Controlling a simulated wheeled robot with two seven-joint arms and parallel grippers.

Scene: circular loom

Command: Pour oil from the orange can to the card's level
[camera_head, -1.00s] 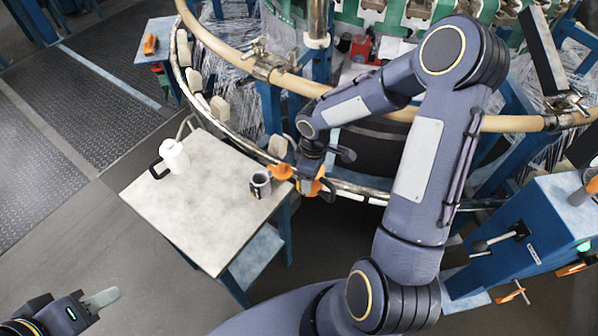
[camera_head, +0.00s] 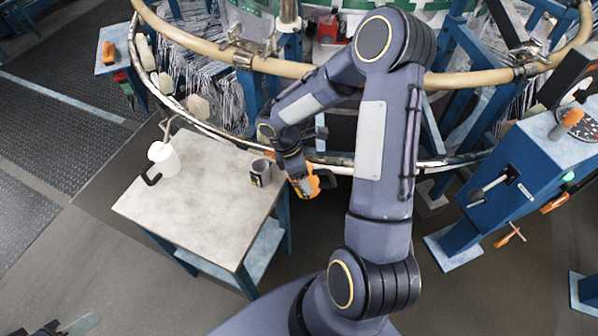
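The orange can (camera_head: 314,185) is in my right gripper (camera_head: 300,182), just off the table's right edge and to the right of the cup. The gripper looks shut on it and hides part of it. The can's tilt is hard to tell, and I see no oil stream. A small grey cup (camera_head: 262,171) with a dark mark on its side stands near the table's right back edge. I cannot make out the card or any oil level. My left gripper (camera_head: 80,324) shows only partly at the bottom left, away from the table; its opening is unclear.
A white jug (camera_head: 164,160) with a black handle stands on the left of the grey table (camera_head: 190,215). The loom's curved metal rail (camera_head: 215,133) runs close behind the table. A blue machine stand (camera_head: 520,180) is at the right. The table's front is clear.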

